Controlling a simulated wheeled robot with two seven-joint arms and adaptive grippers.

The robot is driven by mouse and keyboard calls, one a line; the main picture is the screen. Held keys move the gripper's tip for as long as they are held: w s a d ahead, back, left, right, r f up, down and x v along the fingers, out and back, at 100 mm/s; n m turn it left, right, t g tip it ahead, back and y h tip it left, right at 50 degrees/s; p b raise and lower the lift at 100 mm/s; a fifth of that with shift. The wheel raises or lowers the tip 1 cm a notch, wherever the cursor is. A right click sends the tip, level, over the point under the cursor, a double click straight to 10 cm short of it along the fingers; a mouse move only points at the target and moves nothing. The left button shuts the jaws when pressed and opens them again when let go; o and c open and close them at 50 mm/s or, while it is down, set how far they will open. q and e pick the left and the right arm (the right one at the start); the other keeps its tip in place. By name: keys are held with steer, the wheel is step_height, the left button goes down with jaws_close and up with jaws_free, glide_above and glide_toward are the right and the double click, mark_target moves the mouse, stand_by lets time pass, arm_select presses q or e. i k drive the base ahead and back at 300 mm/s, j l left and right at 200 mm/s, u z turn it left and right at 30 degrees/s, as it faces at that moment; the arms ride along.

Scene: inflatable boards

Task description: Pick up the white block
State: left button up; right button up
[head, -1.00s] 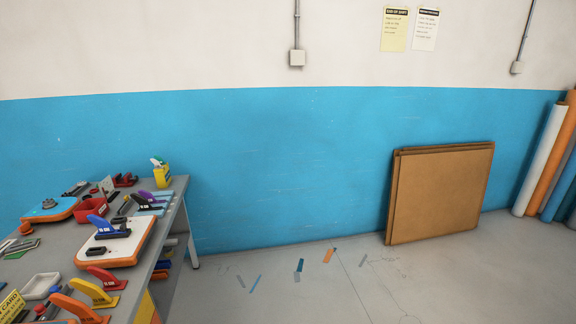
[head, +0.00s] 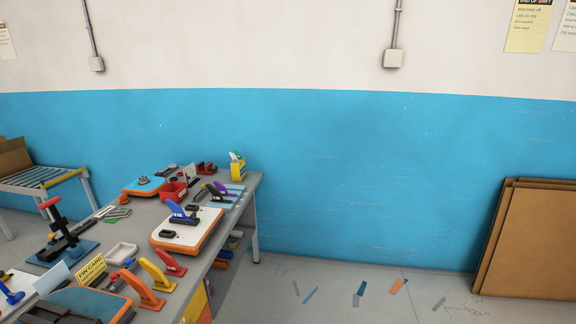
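I cannot surely pick out a white block in the head view. Pale things on the grey workbench (head: 140,214) are a small white shallow tray (head: 121,253) near its middle and a white-topped board with an orange edge (head: 205,222) at its right side. A blue-handled clamp (head: 183,214) and a small black part (head: 184,234) sit on that board. Neither of my grippers is in view.
Red (head: 170,262), yellow (head: 157,276) and orange (head: 141,290) fin-shaped pieces line the bench's front right edge. A red bin (head: 174,191) and a yellow bottle (head: 237,170) stand farther back. Brown panels (head: 530,242) lean on the wall. Floor right of the bench is mostly free.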

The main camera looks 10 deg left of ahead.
mark_target(234, 233)
steer(key=i+l+u, duration=0.2)
steer(key=i+u, duration=0.25)
steer(key=i+l+u, duration=0.25)
steer(key=u, duration=0.2)
steer(key=i+l, duration=0.35)
steer(key=i+l+u, duration=0.1)
steer(key=i+l, duration=0.55)
steer(key=l, duration=0.15)
steer(key=i+l+u, duration=0.1)
steer(key=i+l, duration=0.55)
steer(key=l, duration=0.2)
steer(key=i+l+u, duration=0.1)
steer(key=i+l, duration=0.2)
steer(key=l, duration=0.15)
steer(key=i+l, duration=0.3)
steer(key=l, duration=0.15)
steer(key=u, duration=0.05)
